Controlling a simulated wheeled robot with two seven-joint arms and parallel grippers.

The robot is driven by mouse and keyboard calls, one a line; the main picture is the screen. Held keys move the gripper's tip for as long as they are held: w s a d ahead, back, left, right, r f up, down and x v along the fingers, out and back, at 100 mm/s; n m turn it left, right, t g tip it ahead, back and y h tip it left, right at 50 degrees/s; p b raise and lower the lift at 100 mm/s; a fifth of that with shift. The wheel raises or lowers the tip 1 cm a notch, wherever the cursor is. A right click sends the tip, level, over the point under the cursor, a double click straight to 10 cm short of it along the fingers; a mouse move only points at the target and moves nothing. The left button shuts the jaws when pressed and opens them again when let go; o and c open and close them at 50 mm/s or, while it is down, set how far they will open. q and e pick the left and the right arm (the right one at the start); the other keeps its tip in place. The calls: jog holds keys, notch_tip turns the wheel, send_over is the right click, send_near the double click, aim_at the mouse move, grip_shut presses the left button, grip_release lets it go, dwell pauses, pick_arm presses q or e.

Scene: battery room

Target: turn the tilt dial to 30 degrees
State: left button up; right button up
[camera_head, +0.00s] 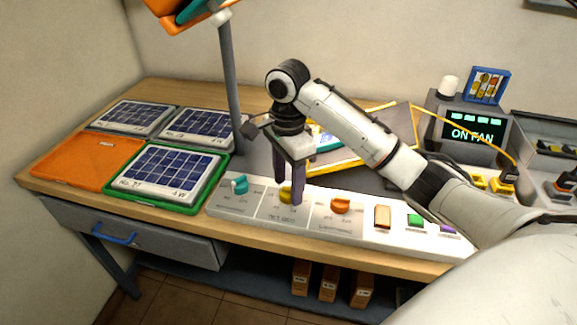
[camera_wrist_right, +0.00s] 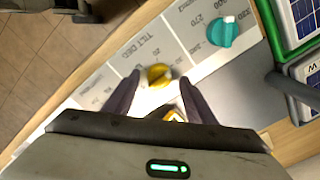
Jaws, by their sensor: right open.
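The tilt dial is a yellow knob (camera_head: 285,195) on the white control panel (camera_head: 243,211). It also shows in the right wrist view (camera_wrist_right: 158,75), beside printed "TILT DEG" lettering and scale numbers. My right gripper (camera_head: 289,192) is open, pointing down at the panel, with its two dark fingers at either side of the yellow knob. In the wrist view the fingertips (camera_wrist_right: 158,79) flank the knob with gaps; I cannot tell how far down they reach. The knob's exact setting is too small to read. My left gripper is not in view.
A teal knob (camera_head: 240,184) sits left of the tilt dial and an orange knob (camera_head: 340,205) right of it. Orange, green and purple buttons continue along the panel. Solar panels in trays (camera_head: 166,177) lie at the left. A grey lamp post (camera_head: 232,85) stands behind.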

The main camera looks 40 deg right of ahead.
aim_at(289, 187)
notch_tip(289, 187, up, 9)
dwell(0.3)
dwell(0.5)
